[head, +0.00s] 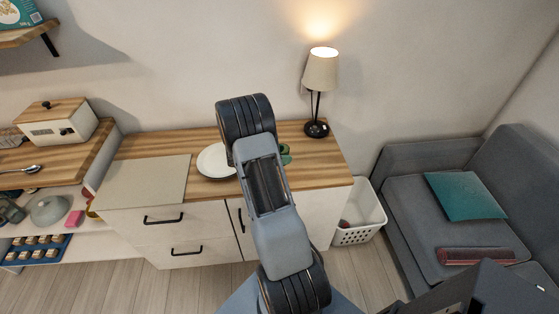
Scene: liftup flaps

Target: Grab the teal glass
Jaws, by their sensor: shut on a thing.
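A small green-teal object (286,153) shows at the right edge of my arm, over the wooden countertop (305,165). Most of it is hidden behind the arm, so I cannot tell for sure that it is the teal glass, or whether it stands on the counter or is held. My gripper is hidden behind my own arm, which runs up the middle of the head view.
A white plate (213,161) lies left of my arm, beside a grey mat (146,181). A lit lamp (319,80) stands at the counter's back right. A white basket (360,215) and a grey sofa (425,205) with a teal cushion (465,195) are to the right.

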